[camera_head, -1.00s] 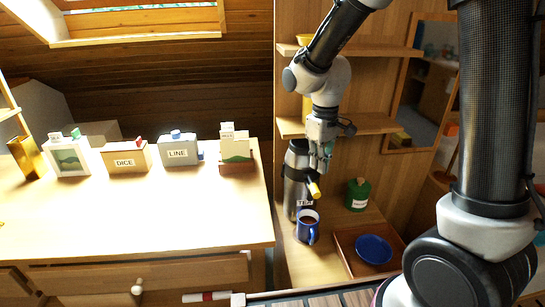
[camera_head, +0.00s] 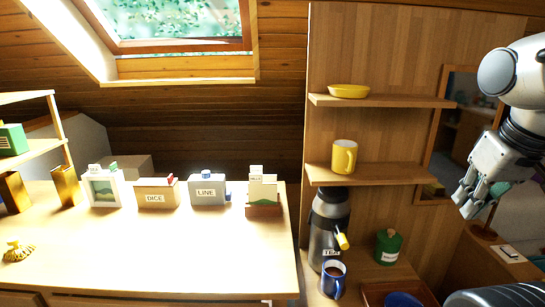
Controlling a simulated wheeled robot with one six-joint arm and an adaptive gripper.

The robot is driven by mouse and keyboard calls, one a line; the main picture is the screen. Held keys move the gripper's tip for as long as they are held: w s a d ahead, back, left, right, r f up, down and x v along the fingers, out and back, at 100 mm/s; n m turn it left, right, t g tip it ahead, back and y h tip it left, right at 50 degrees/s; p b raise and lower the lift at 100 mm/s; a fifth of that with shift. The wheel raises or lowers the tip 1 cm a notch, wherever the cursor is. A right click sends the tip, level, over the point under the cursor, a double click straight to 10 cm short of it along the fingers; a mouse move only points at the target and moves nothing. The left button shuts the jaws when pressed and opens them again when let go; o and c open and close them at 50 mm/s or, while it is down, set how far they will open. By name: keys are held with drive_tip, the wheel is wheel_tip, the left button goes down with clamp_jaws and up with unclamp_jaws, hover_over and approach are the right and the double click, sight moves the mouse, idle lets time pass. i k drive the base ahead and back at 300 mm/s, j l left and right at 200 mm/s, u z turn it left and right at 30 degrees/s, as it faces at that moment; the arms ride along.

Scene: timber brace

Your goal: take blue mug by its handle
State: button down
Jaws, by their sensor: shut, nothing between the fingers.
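The blue mug (camera_head: 327,283) stands upright at the bottom centre of the picture, dark inside, in front of the steel flask. Its handle (camera_head: 338,289) is on the near right side. My gripper (camera_head: 467,204) is at the right edge, high up and well to the right of the mug. Its fingers point down and left, closed, with nothing held between them. It touches neither the mug nor the shelf.
The steel flask (camera_head: 326,225) with a yellow-tipped part stands just behind the mug. A green jar (camera_head: 389,246) and a blue plate (camera_head: 403,300) are to its right. Shelves above hold a yellow mug (camera_head: 344,157) and yellow bowl (camera_head: 349,91). Labelled boxes line the left worktop (camera_head: 190,245).

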sight(334, 271)
drive_tip(key=j+z, duration=0.15)
drive_tip(key=j, duration=0.3)
drive_tip(key=k+j+z, duration=0.1)
drive_tip(key=j, duration=0.4)
drive_tip(key=j+z, duration=0.15)
drive_tip(key=j, duration=0.3)
drive_tip(key=k+j+z, duration=0.15)
drive_tip(key=j, duration=0.3)
drive_tip(key=k+j+z, duration=0.1)
drive_tip(key=j, duration=0.3)
